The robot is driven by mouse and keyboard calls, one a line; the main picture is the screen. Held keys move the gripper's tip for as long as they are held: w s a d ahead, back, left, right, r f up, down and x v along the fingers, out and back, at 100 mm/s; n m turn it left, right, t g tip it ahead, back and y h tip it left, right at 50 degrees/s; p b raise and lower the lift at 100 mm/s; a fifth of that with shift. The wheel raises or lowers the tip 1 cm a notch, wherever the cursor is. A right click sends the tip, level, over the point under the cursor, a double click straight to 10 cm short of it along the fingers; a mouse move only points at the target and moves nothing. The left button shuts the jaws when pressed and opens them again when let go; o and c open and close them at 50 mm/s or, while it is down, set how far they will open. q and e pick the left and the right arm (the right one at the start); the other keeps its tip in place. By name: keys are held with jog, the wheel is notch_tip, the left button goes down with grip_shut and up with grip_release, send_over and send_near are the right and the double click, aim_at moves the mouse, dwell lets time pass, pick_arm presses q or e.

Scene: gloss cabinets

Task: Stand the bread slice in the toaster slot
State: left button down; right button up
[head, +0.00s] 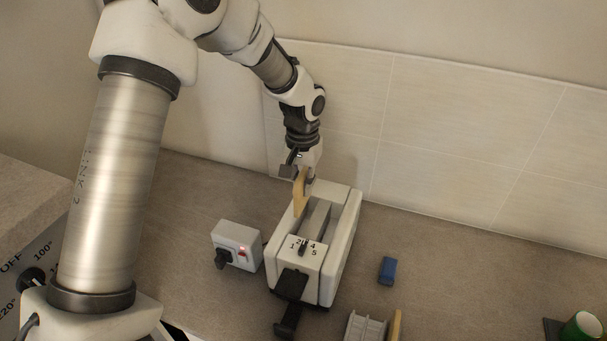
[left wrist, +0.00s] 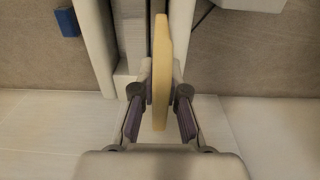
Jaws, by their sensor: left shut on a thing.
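The bread slice (head: 300,193) is a thin tan piece held upright above the toaster. My left gripper (head: 306,179) is shut on it, and in the left wrist view the fingers (left wrist: 160,95) pinch both faces of the slice (left wrist: 161,60), seen edge-on. The white toaster (head: 343,240) stands on the counter with a dial and a black lever at its front. Its long slot (head: 318,217) is open on top. In the left wrist view, the slice is to the right of the slot (left wrist: 133,35). Its exact height above the toaster is unclear. My right gripper is not in view.
A grey switch box (head: 237,245) stands close left of the toaster. A blue block (head: 387,270) lies to the right. A tiled wall rises behind.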

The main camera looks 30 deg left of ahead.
aim_at(305, 205)
pick_arm(q)
jog(key=f, duration=0.2)
jog(key=f+b, duration=0.1)
jog(key=f, duration=0.1)
jog(key=shift+s+d, duration=0.1)
jog(key=shift+d, duration=0.2)
jog(key=shift+a+f+b, duration=0.1)
jog(key=shift+f+b, duration=0.35)
jog(key=shift+f, duration=0.4)
jog(key=shift+w+f, duration=0.35)
jog(key=shift+f, duration=0.15)
jog(key=shift+s, duration=0.1)
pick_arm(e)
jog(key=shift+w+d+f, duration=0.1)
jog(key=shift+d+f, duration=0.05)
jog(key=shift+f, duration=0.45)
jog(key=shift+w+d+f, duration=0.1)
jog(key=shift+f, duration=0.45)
pick_arm(q)
jog(key=shift+s+r, duration=0.1)
jog(key=c, duration=1.1)
grip_release()
